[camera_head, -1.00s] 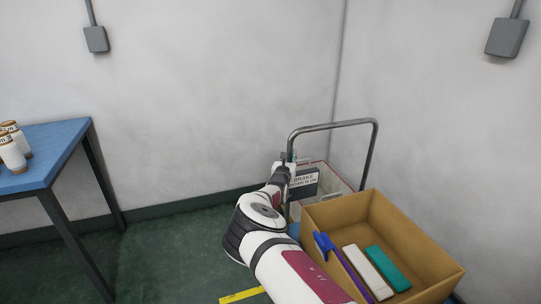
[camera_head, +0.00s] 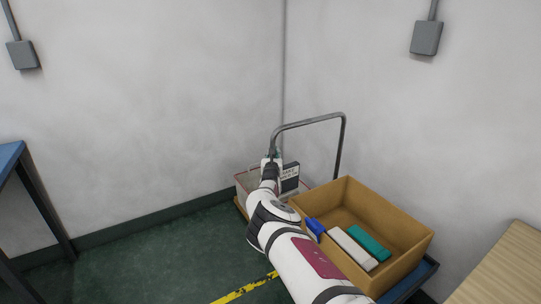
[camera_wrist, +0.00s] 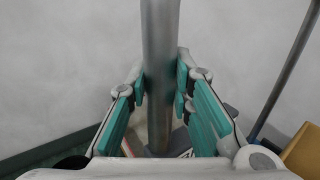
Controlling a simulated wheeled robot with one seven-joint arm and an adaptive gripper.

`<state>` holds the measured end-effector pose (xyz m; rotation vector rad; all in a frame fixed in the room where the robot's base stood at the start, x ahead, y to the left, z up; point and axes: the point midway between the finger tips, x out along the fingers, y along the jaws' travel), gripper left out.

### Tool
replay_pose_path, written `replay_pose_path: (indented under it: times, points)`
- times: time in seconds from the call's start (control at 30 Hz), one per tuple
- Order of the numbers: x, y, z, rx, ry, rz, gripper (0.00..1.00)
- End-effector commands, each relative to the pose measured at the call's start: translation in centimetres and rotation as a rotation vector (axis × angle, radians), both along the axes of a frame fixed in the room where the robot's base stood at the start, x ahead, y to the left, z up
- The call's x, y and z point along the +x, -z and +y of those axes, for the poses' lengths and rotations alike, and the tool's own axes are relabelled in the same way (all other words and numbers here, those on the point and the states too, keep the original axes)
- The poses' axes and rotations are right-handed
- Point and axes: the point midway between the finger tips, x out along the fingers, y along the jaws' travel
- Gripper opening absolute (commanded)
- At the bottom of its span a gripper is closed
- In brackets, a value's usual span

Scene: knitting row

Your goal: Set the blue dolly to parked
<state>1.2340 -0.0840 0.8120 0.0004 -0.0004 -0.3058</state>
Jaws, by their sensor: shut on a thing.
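The blue dolly shows a strip of its blue deck (camera_head: 427,272) under a brown box. Its grey tube handle (camera_head: 312,121) rises at the far end, near the wall corner. My gripper (camera_head: 272,160) is shut on the left upright of this handle. In the wrist view, the teal pads of my gripper (camera_wrist: 160,88) press on both sides of the upright (camera_wrist: 160,40). Any brake lever or wheels are hidden.
The brown box (camera_head: 410,250) holds blue, white and teal items. A pale red-rimmed bin (camera_head: 246,185) stands behind, by the wall. Yellow-black floor tape (camera_head: 245,290) lies left of my arm. A blue table (camera_head: 10,160) is at left, a wooden top (camera_head: 505,270) at right.

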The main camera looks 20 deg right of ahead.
Motion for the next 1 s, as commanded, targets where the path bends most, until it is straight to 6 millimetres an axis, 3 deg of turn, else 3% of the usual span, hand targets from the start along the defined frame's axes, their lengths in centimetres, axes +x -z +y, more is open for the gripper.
replay_pose_path:
  times: [0.03,0.23,0.27,0.33,0.77,1.0]
  points:
    - [0.0,-0.1,-0.7,0.000,0.009,0.000,0.00]
    - [0.0,-0.2,-0.9,-0.001,0.011,-0.001,0.00]
    - [-0.1,-0.2,-0.9,-0.001,0.011,-0.001,0.25]
    - [-0.1,-0.2,-0.9,-0.001,0.011,-0.001,0.41]
    - [-0.2,-0.1,-0.2,-0.004,0.005,0.000,0.41]
    - [-1.8,0.0,0.3,-0.006,0.006,0.001,0.41]
